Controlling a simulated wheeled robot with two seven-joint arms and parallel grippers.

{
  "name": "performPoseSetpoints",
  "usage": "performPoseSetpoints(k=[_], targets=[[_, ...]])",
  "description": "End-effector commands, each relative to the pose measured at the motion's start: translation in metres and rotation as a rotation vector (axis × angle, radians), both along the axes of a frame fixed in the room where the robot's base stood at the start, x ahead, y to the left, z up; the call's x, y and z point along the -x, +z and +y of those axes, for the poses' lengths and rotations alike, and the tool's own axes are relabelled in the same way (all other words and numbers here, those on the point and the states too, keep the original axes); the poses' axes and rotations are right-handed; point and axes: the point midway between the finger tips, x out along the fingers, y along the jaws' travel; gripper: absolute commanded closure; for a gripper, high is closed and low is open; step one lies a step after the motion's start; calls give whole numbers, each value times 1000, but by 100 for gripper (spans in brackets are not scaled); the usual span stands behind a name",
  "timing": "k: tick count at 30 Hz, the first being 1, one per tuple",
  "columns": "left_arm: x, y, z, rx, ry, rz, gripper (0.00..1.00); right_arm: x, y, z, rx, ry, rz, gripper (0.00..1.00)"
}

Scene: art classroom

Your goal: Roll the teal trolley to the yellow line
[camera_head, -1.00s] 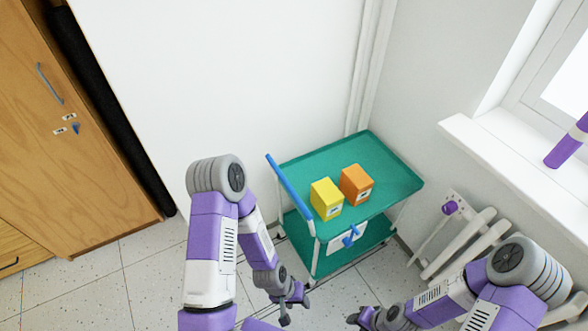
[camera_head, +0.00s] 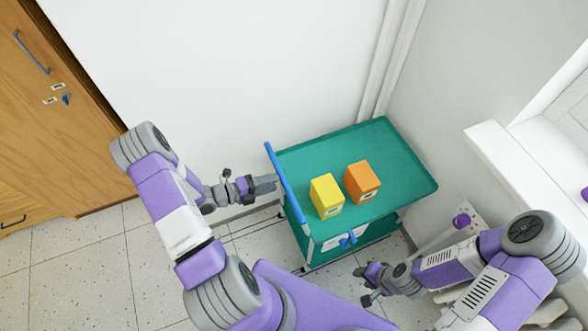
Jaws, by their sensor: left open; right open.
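The teal trolley (camera_head: 320,150) stands in the corner between the white wall and the window wall. Its blue push handle (camera_head: 284,182) runs along its left end. My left gripper (camera_head: 268,184) is open just left of the handle, with its fingers pointing at it; I cannot tell whether they touch it. My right gripper (camera_head: 364,287) is open and empty, low in front of the trolley's near side. A yellow box (camera_head: 326,195) and an orange box (camera_head: 362,181) stand on the top shelf. No yellow line shows.
A white radiator (camera_head: 432,240) with a purple knob is right of the trolley, under the window sill (camera_head: 510,165). A wooden cabinet (camera_head: 70,110) stands at the left. Speckled tile floor (camera_head: 80,265) is clear at the lower left.

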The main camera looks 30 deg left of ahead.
Motion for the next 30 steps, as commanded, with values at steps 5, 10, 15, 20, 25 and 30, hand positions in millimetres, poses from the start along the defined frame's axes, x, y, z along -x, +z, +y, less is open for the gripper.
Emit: performPoseSetpoints(k=[5, 10, 15, 20, 25, 30], targets=[[-16, -3, -11, 13, 11, -2, 52, 1, -5, 0, 0, 1, 2, 57], [-36, -10, -29, 12, 9, -1, 52, 1, -11, 0, 0, 1, 2, 57], [-51, -13, -41, 10, 9, 0, 52, 1, -15, 0, 0, 1, 2, 57], [-56, -14, -45, 9, 11, 1, 52, 1, -16, 0, 0, 1, 2, 57], [-56, -14, -45, 8, 10, 0, 52, 1, -16, 0, 0, 0, 1, 57], [-56, -14, -45, 8, 9, 0, 72, 1, -16, 0, 0, 0, 1, 57]])
